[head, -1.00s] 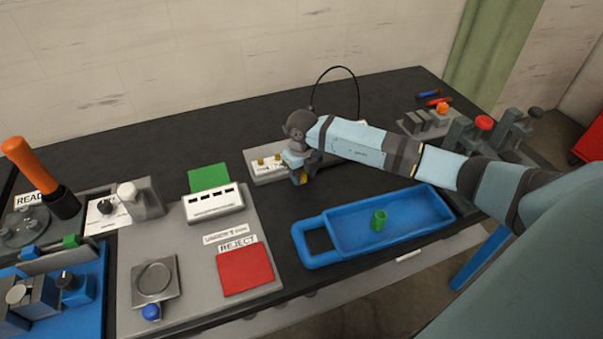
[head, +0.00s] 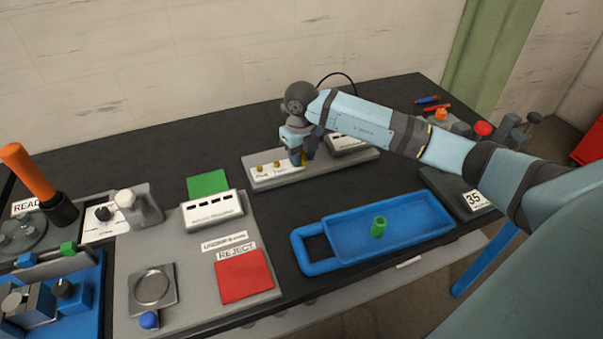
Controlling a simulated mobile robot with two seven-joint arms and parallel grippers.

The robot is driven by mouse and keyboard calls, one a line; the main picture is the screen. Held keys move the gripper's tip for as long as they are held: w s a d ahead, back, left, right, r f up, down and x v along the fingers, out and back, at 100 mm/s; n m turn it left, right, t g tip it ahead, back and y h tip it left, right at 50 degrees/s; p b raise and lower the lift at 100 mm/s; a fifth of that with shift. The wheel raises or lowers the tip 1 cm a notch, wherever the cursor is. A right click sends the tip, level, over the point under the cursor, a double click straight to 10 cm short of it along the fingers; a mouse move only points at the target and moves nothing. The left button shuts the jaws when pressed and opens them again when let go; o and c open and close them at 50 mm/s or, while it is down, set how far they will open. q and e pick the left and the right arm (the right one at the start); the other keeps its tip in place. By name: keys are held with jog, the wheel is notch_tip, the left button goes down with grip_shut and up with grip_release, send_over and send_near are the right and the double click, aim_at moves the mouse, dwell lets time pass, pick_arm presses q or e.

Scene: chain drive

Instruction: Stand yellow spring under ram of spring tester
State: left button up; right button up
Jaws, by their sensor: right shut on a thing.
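My right gripper (head: 303,160) is at the back middle of the bench, beside a pale grey plate with brass studs. It is shut on a small yellow thing (head: 304,160), which looks like the yellow spring. The fingers hide most of it, and I cannot tell whether its lower end touches the plate. A green spring (head: 379,226) stands upright in a blue tray (head: 446,235) at the front right. I cannot clearly make out the spring tester's ram. My left gripper is not in view.
The studded plate (head: 256,178) has a labelled box at its right end. A grey board (head: 200,273) at left carries a green pad (head: 208,182), a red REJECT pad (head: 244,275) and a round dish (head: 152,287). An orange-handled lever (head: 24,168) stands far left.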

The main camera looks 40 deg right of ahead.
notch_tip(320, 180, up, 10)
jog(key=shift+f, duration=0.1)
jog(key=shift+r, duration=0.65)
jog(key=shift+a, duration=0.1)
jog(key=shift+s+a+r+n+p, duration=0.15)
jog(key=shift+a+n+p, duration=0.1)
jog(key=shift+n, duration=0.35)
jog(key=shift+s+a+r+n+p, duration=0.1)
jog(key=shift+a+n, duration=0.1)
jog(key=shift+n, duration=0.4)
jog(key=s+a+n+p, duration=0.5)
jog(key=n, duration=1.1)
jog(key=s+a+n+p, duration=0.5)
jog(key=a+n, duration=0.1)
jog(key=n, duration=1.1)
jog(key=shift+a+r+n, duration=0.25)
jog(key=shift+r+n, duration=0.05)
jog(key=shift+r, duration=0.15)
